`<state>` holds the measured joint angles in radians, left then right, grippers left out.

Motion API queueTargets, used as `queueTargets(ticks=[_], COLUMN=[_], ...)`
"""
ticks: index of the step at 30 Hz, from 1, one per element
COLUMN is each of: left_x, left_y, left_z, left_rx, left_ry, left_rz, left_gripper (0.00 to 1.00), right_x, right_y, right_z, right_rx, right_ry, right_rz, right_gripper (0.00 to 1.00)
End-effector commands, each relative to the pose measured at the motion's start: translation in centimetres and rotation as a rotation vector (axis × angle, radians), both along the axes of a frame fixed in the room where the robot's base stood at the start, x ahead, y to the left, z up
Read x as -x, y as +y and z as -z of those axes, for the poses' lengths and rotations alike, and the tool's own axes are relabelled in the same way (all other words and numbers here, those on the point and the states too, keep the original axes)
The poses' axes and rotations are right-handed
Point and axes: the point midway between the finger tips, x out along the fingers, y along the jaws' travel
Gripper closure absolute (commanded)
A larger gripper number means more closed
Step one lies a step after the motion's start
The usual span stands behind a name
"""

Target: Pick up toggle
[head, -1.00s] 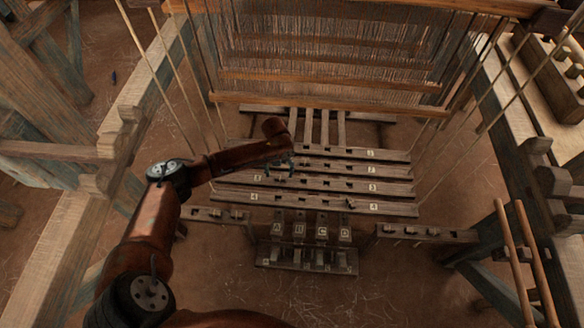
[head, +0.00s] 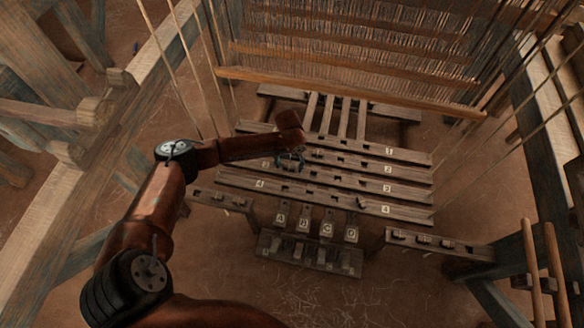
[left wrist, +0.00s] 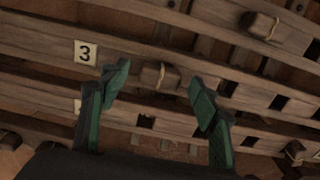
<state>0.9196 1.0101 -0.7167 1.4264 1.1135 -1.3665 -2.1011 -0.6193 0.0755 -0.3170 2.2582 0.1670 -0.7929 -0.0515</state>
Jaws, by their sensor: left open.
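My left gripper (head: 290,160) hangs over the numbered wooden bars of the loom, left of their middle. In the left wrist view its two green-edged fingers (left wrist: 158,80) are apart, one on each side of a small wooden toggle (left wrist: 166,76) with a cord around it. This toggle sits on the bar labelled 3 (left wrist: 85,53), and the gap between the fingers is empty apart from it in the picture; contact cannot be told. Another corded toggle (left wrist: 263,26) is on a bar at upper right. My right gripper is not in view.
A toggle (head: 362,202) lies on the bar labelled 4 (head: 385,210). Lettered pedals (head: 302,225) stand below. Side racks stand at left (head: 222,200) and right (head: 440,243), with several small blocks on the right one. Hanging threads (head: 350,45) and slanting cords border the bars.

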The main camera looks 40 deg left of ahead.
Motion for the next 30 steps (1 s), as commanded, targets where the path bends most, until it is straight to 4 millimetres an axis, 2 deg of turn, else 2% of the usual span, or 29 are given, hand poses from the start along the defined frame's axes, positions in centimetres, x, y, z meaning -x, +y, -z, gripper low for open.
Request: queueTargets(ticks=[8, 25, 30], left_x=[-0.07, -0.04, -0.04], left_y=[0.01, -0.02, -0.03], left_z=[0.05, 0.1, 0.1], left_rx=[0.0, -0.001, -0.001], left_ry=[-0.002, -0.001, -0.001], left_rz=[0.0, 0.001, 0.001], left_gripper=[0.44, 0.81, 0.83], right_x=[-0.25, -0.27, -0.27], right_y=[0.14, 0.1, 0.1], right_z=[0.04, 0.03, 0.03], right_rx=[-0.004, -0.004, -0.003], right_ry=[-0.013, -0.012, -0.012], right_rz=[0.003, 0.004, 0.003], right_gripper=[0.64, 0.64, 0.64])
